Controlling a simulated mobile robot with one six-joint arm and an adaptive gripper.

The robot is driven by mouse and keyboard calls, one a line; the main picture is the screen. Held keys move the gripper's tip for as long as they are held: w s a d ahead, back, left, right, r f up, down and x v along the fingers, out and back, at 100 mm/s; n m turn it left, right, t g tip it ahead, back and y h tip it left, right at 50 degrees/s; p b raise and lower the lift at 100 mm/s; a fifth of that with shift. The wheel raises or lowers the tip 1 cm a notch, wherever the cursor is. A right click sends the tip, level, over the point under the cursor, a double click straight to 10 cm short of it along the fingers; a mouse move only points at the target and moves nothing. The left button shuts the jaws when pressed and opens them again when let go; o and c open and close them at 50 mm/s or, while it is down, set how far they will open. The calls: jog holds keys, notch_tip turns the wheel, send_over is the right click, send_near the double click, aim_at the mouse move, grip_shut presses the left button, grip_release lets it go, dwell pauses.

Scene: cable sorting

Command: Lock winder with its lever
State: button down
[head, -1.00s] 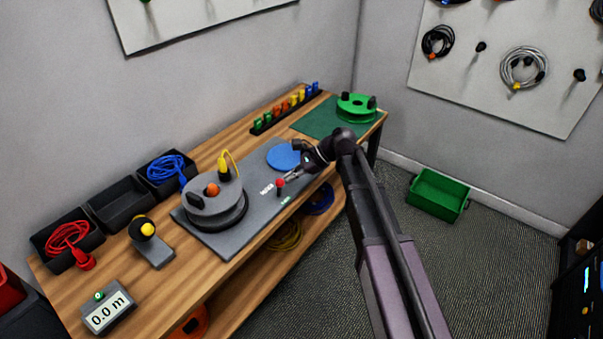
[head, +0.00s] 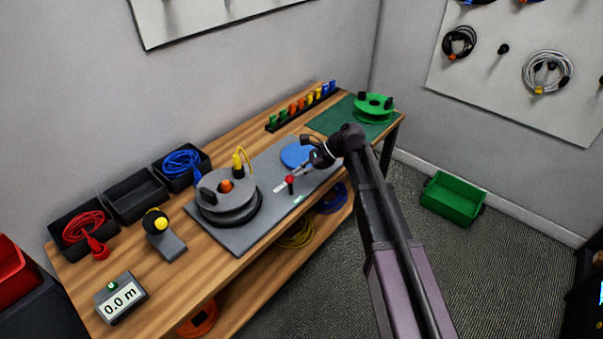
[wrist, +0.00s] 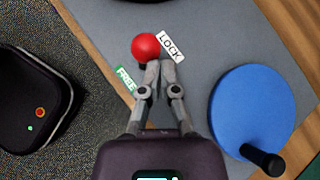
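The winder (head: 228,205) is a grey drum on a grey base plate (head: 250,235), with a yellow plug and cable at its top. The lever has a red ball knob (head: 291,180); the knob (wrist: 145,46) also shows in the wrist view, beside the white LOCK label (wrist: 170,45). The green FREE label (wrist: 127,80) lies lower left of it. My gripper (wrist: 155,66) is shut, its fingertips close together just below the knob, near the lever's dark stem. I cannot tell whether they touch it. In the head view my gripper (head: 303,170) is right of the knob.
A blue disc (wrist: 252,112) with a black handle is right of my gripper. Black bins (head: 135,195), a yellow-knobbed device (head: 160,232) and a 0.0 m display (head: 120,300) stand left. A green reel (head: 373,108) stands at the far end.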

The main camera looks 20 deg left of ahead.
jog(key=shift+s+a, duration=0.15)
jog(key=shift+a, duration=0.7)
jog(key=shift+w, duration=0.2)
jog(key=shift+r+p, duration=0.8)
jog(key=shift+w+d, duration=0.15)
